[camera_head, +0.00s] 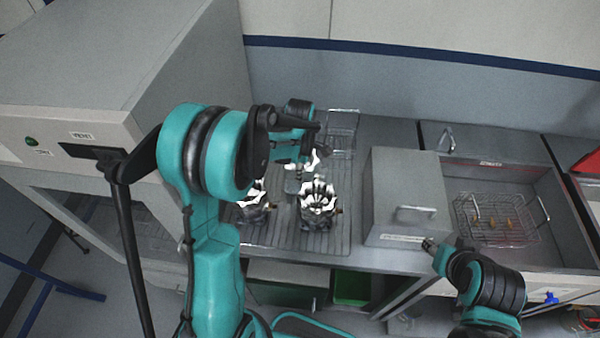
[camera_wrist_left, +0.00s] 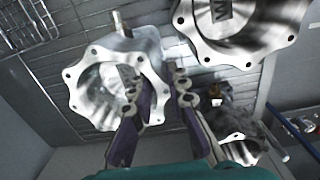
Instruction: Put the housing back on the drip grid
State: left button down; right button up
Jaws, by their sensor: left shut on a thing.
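My left gripper (camera_head: 303,150) is over the far part of the drip grid (camera_head: 300,238), pointing down. In the left wrist view its fingers (camera_wrist_left: 160,78) are closed at the scalloped flange edge of a shiny metal housing (camera_wrist_left: 73,100). In the head view this housing (camera_head: 293,186) is partly hidden by the gripper. I cannot tell whether it touches the grid. Two other housings, one at front right (camera_head: 318,203) and one at left (camera_head: 250,212), stand on the grid. My right gripper (camera_head: 430,245) is at the lower right, away from the housings; its jaws are too small to read.
A wire basket (camera_head: 342,128) stands behind the grid. A grey box-shaped cover (camera_head: 405,195) is right of it, then a sunken basin with a wire basket (camera_head: 490,218) inside. A large grey machine (camera_head: 100,60) stands at left. The grid's front right is clear.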

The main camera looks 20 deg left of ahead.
pick_arm(q)
jog(key=shift+s+f, duration=0.1)
jog(key=shift+f, duration=0.05)
jog(key=c, duration=1.5)
grip_release()
